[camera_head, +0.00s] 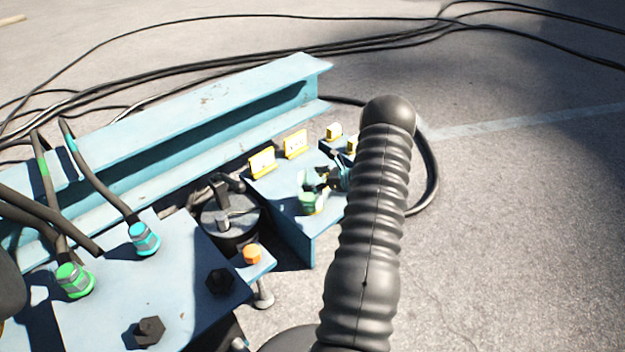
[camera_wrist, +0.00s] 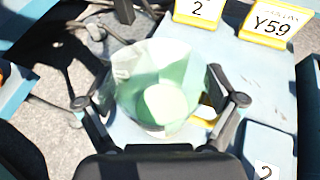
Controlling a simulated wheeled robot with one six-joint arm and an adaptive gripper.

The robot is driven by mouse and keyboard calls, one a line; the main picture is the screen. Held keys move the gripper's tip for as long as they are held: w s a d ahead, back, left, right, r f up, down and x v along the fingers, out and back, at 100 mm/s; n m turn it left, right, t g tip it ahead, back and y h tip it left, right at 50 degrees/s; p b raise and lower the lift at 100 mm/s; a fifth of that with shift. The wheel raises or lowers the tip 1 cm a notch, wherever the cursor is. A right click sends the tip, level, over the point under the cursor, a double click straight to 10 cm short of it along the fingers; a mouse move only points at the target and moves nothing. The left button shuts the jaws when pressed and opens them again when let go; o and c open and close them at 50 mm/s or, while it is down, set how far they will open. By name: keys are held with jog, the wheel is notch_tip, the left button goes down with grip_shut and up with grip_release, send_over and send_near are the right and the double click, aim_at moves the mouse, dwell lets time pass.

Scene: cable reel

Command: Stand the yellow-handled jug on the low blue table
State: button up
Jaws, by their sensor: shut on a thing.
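The jug (camera_head: 308,203) is pale green and white, with a bit of yellow on it. In the wrist view the jug (camera_wrist: 160,92) sits between my two fingers, seen from above into its open mouth, with yellow showing at its right side. My gripper (camera_wrist: 160,84) is shut on the jug, one finger on each side. In the head view my gripper (camera_head: 328,180) is partly hidden behind my dark ribbed arm. The low blue table (camera_head: 292,222) lies under the jug, which is over its front part. I cannot tell whether the jug's base touches it.
Yellow-framed plates (camera_head: 262,163) stand at the table's back; the wrist view shows one marked Y59 (camera_wrist: 270,22). A long blue beam (camera_head: 200,110) runs behind. A black round fitting (camera_head: 230,220) and a bolted blue plate (camera_head: 180,270) are at left. Black cables cross the ground.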

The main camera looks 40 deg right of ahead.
jog(key=shift+f, duration=0.15)
jog(key=o, duration=1.5)
jog(key=shift+c, duration=0.2)
jog(key=shift+r, duration=0.2)
